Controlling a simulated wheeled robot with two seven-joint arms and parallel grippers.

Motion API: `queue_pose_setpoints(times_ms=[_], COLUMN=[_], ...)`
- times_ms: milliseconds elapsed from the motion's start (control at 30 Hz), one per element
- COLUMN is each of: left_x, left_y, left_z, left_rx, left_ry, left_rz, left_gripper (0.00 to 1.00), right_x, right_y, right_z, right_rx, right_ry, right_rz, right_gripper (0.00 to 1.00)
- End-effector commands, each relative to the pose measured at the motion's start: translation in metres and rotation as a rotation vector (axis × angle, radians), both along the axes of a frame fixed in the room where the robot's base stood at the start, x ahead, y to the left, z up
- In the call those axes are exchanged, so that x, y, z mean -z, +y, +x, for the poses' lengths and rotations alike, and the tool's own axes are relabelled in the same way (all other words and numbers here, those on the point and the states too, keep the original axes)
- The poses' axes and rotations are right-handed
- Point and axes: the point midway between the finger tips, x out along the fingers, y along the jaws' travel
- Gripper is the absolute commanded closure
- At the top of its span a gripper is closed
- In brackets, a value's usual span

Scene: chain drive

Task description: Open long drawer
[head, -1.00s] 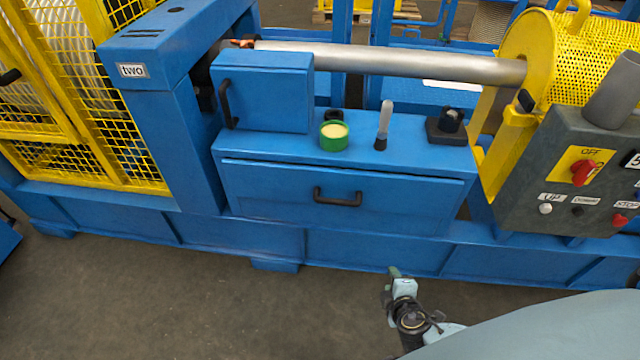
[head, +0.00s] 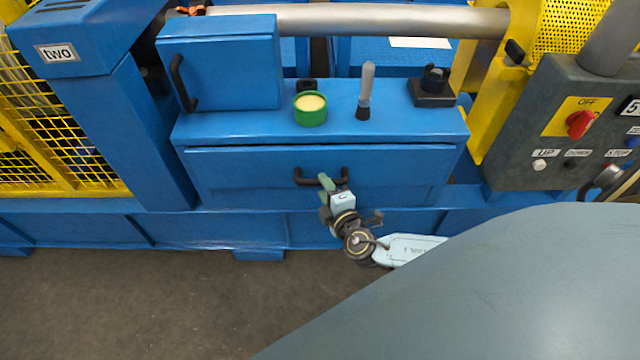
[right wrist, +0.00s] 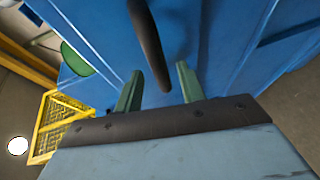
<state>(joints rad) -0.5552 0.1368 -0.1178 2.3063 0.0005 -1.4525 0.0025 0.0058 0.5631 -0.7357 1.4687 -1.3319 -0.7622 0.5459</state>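The long drawer (head: 245,176) is the wide blue front in the lower part of the blue cabinet, and it looks shut. Its dark bar handle (head: 305,182) sits at the middle of the front. My right gripper (head: 326,184) is at the right part of this handle, partly hiding it. In the right wrist view, the two green fingers of my right gripper (right wrist: 158,88) stand apart, with the dark handle (right wrist: 149,45) reaching between their tips. I see gaps on both sides, so the handle is not clamped. My left gripper is not in view.
On the cabinet top stand a green round container (head: 310,112), a grey-handled tool (head: 366,90) and a black block (head: 432,90). A smaller blue box (head: 225,65) with its own handle is at upper left. A control panel (head: 560,130) is on the right. The floor in front is clear.

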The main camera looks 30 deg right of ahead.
Motion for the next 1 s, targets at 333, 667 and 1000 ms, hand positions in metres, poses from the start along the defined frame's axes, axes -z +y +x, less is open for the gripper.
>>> queue_pose_setpoints(times_ms=[333, 667, 1000], left_x=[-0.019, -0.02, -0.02], left_y=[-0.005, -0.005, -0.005], left_z=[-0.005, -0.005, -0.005], left_rx=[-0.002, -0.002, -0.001], left_ry=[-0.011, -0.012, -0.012], left_rz=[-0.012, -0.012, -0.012], left_gripper=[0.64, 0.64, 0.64], right_x=[0.006, 0.006, 0.006], right_y=[-0.004, -0.004, -0.004], right_z=[0.03, 0.031, 0.031], right_rx=[0.0, 0.0, 0.0], right_ry=[0.001, 0.001, 0.001], right_rz=[0.0, 0.0, 0.0], right_gripper=[0.6, 0.71, 1.0])
